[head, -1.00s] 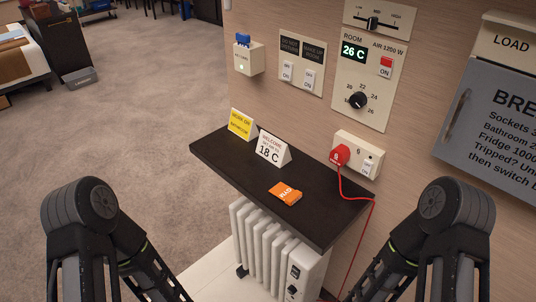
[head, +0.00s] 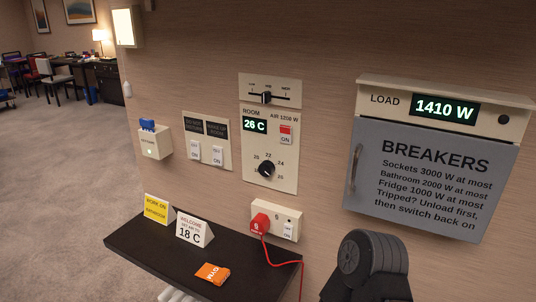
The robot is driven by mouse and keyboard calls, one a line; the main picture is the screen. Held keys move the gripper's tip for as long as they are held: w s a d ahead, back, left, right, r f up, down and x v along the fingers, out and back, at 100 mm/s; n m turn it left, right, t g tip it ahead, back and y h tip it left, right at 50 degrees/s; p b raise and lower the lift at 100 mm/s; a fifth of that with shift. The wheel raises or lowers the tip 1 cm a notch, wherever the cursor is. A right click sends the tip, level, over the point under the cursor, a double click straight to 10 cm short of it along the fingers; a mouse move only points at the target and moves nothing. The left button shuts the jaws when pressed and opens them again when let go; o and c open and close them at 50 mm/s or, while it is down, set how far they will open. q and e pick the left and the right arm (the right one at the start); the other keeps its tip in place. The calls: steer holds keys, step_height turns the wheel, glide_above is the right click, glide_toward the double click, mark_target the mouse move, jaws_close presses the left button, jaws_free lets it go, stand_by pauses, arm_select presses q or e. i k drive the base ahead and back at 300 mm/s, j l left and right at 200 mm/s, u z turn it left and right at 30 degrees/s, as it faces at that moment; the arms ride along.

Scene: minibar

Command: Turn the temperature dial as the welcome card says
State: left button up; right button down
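The temperature dial (head: 266,169) is a black round knob on a beige wall panel (head: 284,187). The white welcome card (head: 194,230) stands on the dark shelf (head: 140,244) and reads 18 C. Part of one of my arms shows at the bottom right. Neither gripper is in view.
A fan slider (head: 266,97) is above the dial. Two switches (head: 206,153) and a blue-topped key holder (head: 153,142) are to its left. A red plug (head: 260,223) with a cord sits below. A yellow card (head: 157,208) and orange packet (head: 212,273) are on the shelf. The breaker box (head: 430,180) reads 1410 W.

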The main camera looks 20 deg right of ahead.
mark_target(266, 168)
steer(key=k+j+z, duration=0.1)
steer(key=j+z, duration=0.35)
steer(key=k+j+z, duration=0.1)
steer(key=j+z, duration=0.15)
steer(key=z, duration=0.2)
